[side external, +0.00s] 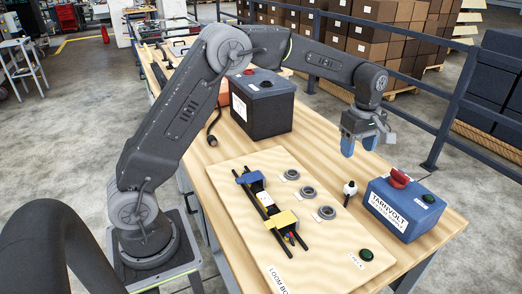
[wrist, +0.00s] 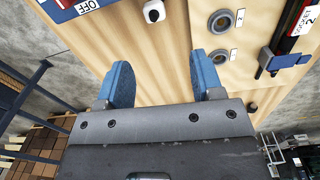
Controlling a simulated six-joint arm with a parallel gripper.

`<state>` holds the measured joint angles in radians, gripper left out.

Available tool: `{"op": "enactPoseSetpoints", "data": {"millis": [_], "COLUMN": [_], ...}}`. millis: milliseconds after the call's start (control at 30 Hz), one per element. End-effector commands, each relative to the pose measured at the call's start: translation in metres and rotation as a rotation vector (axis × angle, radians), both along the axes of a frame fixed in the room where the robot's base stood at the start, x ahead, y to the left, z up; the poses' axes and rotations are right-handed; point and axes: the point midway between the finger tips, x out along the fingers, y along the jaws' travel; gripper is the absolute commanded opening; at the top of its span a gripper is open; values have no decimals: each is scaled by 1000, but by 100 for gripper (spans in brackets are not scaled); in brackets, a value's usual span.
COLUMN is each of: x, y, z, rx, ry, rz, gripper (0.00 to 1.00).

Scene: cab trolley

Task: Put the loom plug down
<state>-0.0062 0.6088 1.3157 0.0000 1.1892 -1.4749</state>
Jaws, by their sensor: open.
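My gripper (side external: 360,145) has blue fingers and hangs above the table, between the loom board and the blue box. In the wrist view my gripper (wrist: 163,80) is open, with only bare wood showing between its fingers. A small white piece with a black top (side external: 350,188) stands on the table left of the blue box, below and apart from the fingers. It also shows as a white and black piece (wrist: 154,11) at the top of the wrist view. I cannot tell for sure whether it is the loom plug.
The loom board (side external: 225,185) carries several round sockets (side external: 308,193), a rack with yellow and blue clamps (side external: 283,219) and a green button (side external: 366,254). A blue box (side external: 404,210) with a red knob stands at right. A black box (side external: 263,108) and a dark cable (side external: 213,127) are behind.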

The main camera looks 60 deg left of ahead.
Motion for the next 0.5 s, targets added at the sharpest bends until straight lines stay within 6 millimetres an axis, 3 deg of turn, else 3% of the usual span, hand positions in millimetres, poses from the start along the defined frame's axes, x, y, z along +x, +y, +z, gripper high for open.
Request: {"op": "enactPoseSetpoints", "data": {"millis": [100, 233, 400, 500], "x": [-33, -82, -151, -193], "y": [-1, -1, -2, -3], "z": [42, 79, 109, 116], "rx": [10, 38, 100, 150], "ry": [-63, -132, -220, -266], "rz": [-167, -396, -696, -869], "gripper": [61, 61, 61, 61]}}
